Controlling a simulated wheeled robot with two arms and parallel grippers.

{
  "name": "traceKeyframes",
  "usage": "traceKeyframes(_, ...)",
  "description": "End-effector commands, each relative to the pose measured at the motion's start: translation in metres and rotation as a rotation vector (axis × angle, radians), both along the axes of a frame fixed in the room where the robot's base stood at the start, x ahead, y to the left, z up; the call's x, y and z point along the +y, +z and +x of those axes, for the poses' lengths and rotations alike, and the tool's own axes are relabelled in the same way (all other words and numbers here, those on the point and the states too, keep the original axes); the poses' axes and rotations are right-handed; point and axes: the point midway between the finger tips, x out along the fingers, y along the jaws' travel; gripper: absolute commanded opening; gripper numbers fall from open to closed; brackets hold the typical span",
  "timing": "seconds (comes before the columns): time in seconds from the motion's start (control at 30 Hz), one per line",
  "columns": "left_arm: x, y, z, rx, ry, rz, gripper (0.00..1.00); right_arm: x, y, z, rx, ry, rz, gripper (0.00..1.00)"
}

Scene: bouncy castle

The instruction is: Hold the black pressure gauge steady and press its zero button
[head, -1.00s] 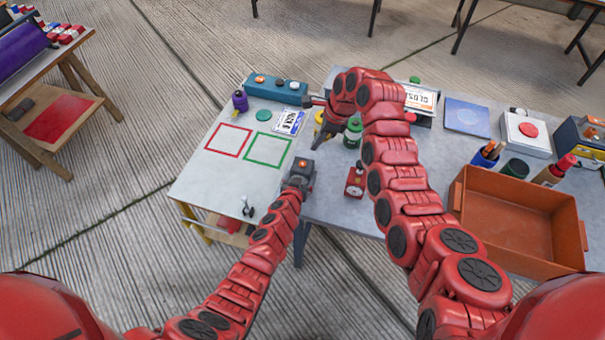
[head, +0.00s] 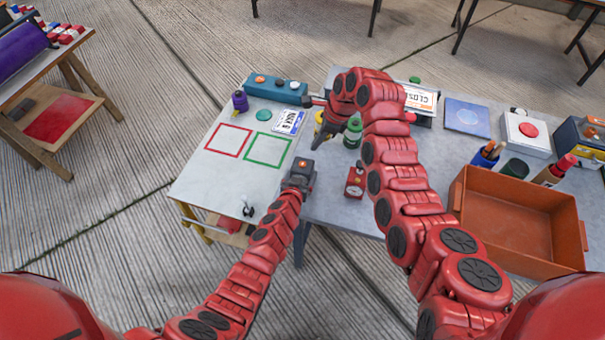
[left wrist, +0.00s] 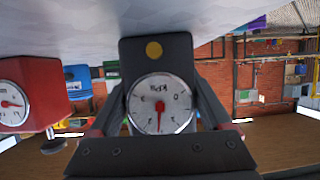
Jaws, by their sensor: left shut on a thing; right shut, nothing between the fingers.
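The black pressure gauge (head: 308,171) stands at the near edge between the two tables, an orange button (head: 303,163) on its top. In the left wrist view the gauge (left wrist: 187,58) appears upside down, with a white kPa dial (left wrist: 160,104), a red needle and a gold disc (left wrist: 154,49) on its face. My left gripper (head: 298,178) is shut on the gauge, a finger along each side. My right gripper (head: 317,142) is shut and empty, its dark tips pointing down just beyond the gauge, apart from the button.
A red gauge (head: 355,182) stands to the right; it also shows in the left wrist view (left wrist: 30,92). An orange bin (head: 468,205) fills the right front. The left table has red and green outlined squares with clear surface.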

Motion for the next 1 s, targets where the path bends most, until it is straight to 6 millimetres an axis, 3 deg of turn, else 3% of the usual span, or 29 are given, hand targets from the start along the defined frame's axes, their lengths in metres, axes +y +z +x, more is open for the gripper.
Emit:
traceKeyframes(0.27, 0.000, -0.001, -0.001, 0.002, 0.001, 0.001, 0.00, 0.010, -0.017, -0.001, -0.019, 0.012, -0.101, 0.00)
traceKeyframes(0.4, 0.000, -0.001, -0.001, 0.002, 0.000, 0.001, 0.00, 0.020, -0.037, -0.001, -0.073, 0.031, -0.280, 0.00)
traceKeyframes(0.53, 0.000, -0.001, -0.001, 0.002, 0.001, 0.001, 0.00, 0.026, -0.044, 0.000, -0.164, 0.050, -0.480, 0.00)
traceKeyframes(0.8, 0.001, -0.001, -0.001, 0.002, 0.001, 0.001, 0.00, 0.041, -0.014, 0.001, -0.393, 0.083, -0.814, 0.00)
traceKeyframes(1.0, 0.000, -0.001, -0.001, 0.002, 0.001, 0.001, 0.00, 0.049, 0.009, 0.000, -0.494, 0.091, -0.924, 0.00)
